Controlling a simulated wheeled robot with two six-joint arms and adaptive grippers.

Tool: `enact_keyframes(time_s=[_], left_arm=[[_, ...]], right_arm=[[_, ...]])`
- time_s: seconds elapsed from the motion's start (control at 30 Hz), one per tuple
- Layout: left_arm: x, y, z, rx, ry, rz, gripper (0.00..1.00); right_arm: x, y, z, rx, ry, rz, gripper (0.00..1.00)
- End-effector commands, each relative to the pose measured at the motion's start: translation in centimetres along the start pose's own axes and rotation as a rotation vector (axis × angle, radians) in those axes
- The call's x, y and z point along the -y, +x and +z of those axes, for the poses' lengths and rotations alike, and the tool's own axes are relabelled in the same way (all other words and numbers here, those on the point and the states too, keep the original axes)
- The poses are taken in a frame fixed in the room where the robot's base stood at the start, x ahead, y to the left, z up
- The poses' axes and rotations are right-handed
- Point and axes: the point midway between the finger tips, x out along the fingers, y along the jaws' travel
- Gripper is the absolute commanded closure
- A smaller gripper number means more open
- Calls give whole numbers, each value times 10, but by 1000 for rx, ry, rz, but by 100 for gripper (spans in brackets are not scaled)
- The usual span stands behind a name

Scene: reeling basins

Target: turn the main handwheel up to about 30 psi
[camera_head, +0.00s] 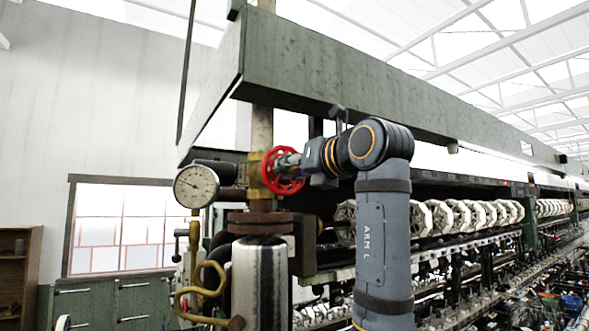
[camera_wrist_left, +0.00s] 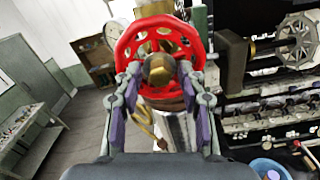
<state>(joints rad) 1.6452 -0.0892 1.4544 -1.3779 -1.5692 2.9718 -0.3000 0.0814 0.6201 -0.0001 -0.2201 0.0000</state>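The red main handwheel (camera_head: 283,171) is on a brass valve of the vertical pipe in the head view. In the left wrist view the handwheel (camera_wrist_left: 124,50) fills the top middle, with its brass hub between my fingers. My left gripper (camera_head: 288,160) is at the handwheel's face. Its fingers stand apart on either side of the hub in the left wrist view (camera_wrist_left: 159,70), with tips overlapping the rim; contact is unclear. The round white pressure gauge (camera_head: 196,186) is left of the wheel. Its dark needle points left and slightly up; the numbers are too small to read. My right gripper is not visible.
A green beam (camera_head: 340,75) runs above my left arm. A rusty flange (camera_head: 262,223) and shiny cylinder (camera_head: 258,280) stand below the valve. A curled brass pipe (camera_head: 200,290) hangs under the gauge. Rows of reels (camera_head: 440,216) extend to the right.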

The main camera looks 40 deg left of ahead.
Motion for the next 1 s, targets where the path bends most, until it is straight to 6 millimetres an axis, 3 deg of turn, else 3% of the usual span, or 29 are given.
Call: enact_keyframes(time_s=[0.27,0.7,1.0], left_arm=[[0,-3,0,0,0,-1,58],[0,-68,0,1,0,-2,58],[0,-70,0,0,0,1,58]], right_arm=[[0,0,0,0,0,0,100],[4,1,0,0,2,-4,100],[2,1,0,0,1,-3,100]])
